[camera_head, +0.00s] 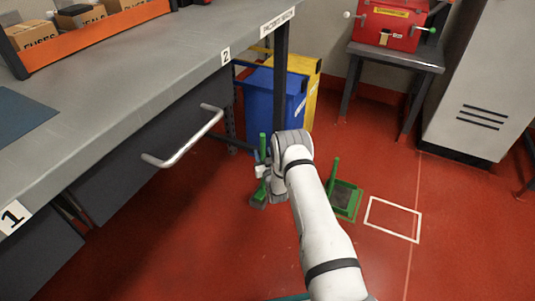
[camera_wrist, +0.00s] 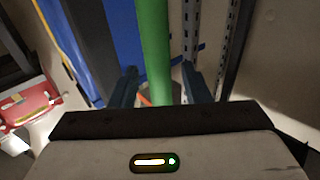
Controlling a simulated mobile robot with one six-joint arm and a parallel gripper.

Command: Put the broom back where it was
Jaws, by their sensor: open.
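The broom (camera_head: 263,143) has a green handle and stands upright on the red floor beside the workbench, in front of the blue bin. Its handle (camera_wrist: 154,45) also runs through the wrist view, between the two dark fingers. My gripper (camera_head: 260,165) is open around the handle, low on the broom; the wrist view shows my gripper (camera_wrist: 160,88) with a finger on each side of the handle and gaps beside it. My wrist partly hides the area right of the broom. A white outlined rectangle (camera_head: 369,211) is marked on the floor, empty inside.
A green dustpan (camera_head: 346,198) with an upright handle stands right of my arm. The workbench (camera_head: 150,75) with a drawer handle (camera_head: 190,140) is at left. Blue (camera_head: 262,95) and yellow (camera_head: 313,72) bins stand behind.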

